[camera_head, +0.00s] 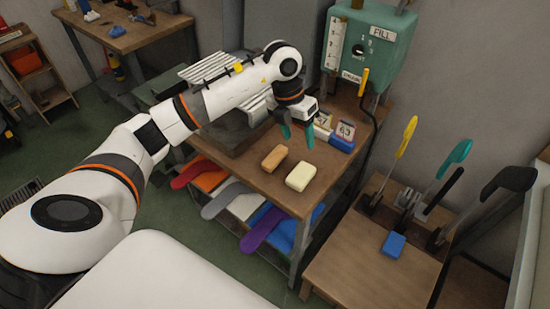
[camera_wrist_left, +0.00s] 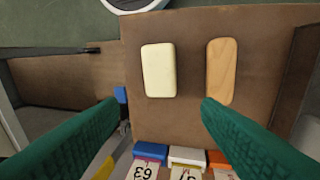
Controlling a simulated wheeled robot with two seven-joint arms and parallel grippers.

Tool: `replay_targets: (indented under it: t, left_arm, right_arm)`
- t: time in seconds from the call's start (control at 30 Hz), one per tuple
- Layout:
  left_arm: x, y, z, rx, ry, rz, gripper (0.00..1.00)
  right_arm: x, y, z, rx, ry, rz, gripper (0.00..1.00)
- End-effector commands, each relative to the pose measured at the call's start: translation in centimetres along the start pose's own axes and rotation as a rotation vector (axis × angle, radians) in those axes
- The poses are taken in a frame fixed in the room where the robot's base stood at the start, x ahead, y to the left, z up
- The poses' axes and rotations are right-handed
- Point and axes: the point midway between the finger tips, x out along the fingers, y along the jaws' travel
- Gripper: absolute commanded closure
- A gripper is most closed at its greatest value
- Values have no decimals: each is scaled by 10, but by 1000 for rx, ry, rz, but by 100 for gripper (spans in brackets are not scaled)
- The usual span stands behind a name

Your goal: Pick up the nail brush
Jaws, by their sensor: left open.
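A tan, wood-grained oblong block with rounded ends, which I take for the nail brush (camera_head: 274,158), lies on the brown bench top; no bristles show. It also shows in the left wrist view (camera_wrist_left: 221,70), beside a cream block (camera_wrist_left: 158,70). In the head view the cream block (camera_head: 300,176) lies just right of and nearer than the brush. My left gripper (camera_head: 297,135) is open and empty above the bench, behind both blocks. In the wrist view its green fingers (camera_wrist_left: 163,106) are spread, the right fingertip close to the brush's lower end in the picture. My right gripper is out of view.
Number cards in coloured holders (camera_head: 343,136) stand behind the gripper. A green box (camera_head: 375,45) labelled FILL rises at the back. Grey, orange and purple flat shapes hang below the bench's front edge. A lower table (camera_head: 365,258) with levers and a blue block (camera_head: 394,245) stands right.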

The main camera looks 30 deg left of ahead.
Motion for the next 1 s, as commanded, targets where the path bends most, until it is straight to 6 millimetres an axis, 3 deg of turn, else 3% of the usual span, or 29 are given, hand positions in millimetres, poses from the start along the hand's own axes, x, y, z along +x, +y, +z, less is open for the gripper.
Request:
replay_targets:
  t: [0.03,0.1,0.2,0.5,0.77,1.0]
  left_arm:
    - [-11,-21,0,-31,-21,-82,42]
    - [-21,-40,4,-67,-50,-161,42]
    - [-23,-54,7,-94,-70,-214,42]
    - [24,-65,12,-96,-78,-219,42]
    - [44,-70,14,-95,-76,-218,42]
    - [78,-80,18,-95,-76,-217,42]
  right_arm:
    - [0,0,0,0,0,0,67]
    - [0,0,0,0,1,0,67]
    - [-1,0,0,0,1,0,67]
    - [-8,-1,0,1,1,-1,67]
    - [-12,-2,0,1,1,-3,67]
    - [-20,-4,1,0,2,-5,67]
